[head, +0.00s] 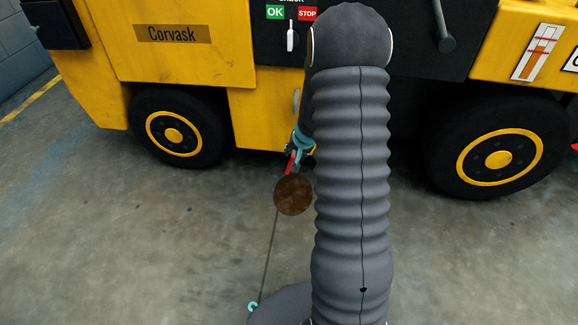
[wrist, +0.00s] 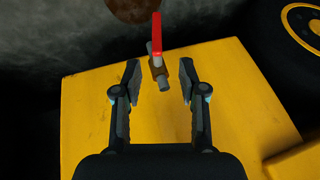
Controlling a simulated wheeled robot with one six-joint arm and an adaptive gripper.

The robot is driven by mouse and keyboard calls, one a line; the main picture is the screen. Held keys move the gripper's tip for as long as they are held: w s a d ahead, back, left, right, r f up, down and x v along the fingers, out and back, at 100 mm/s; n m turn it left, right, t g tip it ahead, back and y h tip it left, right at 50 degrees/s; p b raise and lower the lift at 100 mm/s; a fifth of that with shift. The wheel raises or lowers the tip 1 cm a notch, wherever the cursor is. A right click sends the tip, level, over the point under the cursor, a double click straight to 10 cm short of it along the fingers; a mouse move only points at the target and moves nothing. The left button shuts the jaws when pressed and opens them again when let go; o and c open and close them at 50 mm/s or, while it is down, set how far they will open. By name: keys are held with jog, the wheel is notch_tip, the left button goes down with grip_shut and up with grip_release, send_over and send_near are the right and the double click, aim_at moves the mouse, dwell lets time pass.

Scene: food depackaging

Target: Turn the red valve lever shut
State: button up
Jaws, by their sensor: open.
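The red valve lever (wrist: 157,36) shows in the wrist view, attached to a small brass and grey valve (wrist: 157,68) in front of the yellow vehicle body. The lever points up in that picture, away from my gripper. My gripper (wrist: 160,79) is open, its two fingers on either side of the valve's body with gaps, not visibly touching it. In the head view the red lever (head: 290,163) is a small sliver beside my gripper (head: 303,142), partly hidden by my arm. I cannot tell the exact depth between fingertips and valve.
A round brown thing (head: 294,195) is just below the lever; it also shows in the wrist view (wrist: 134,8). The yellow vehicle (head: 180,65) has black wheels (head: 174,135) on both sides. The concrete floor (head: 150,240) is clear at the left.

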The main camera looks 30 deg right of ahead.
aim_at(290, 165)
jog(key=b+x, duration=0.2)
jog(key=x, duration=0.5)
jog(key=b+x, duration=0.1)
jog(key=x, duration=0.6)
jog(key=shift+s+d+f+b, duration=0.15)
jog(key=shift+d+f+b, duration=0.1)
jog(key=shift+b, duration=0.1)
grip_shut()
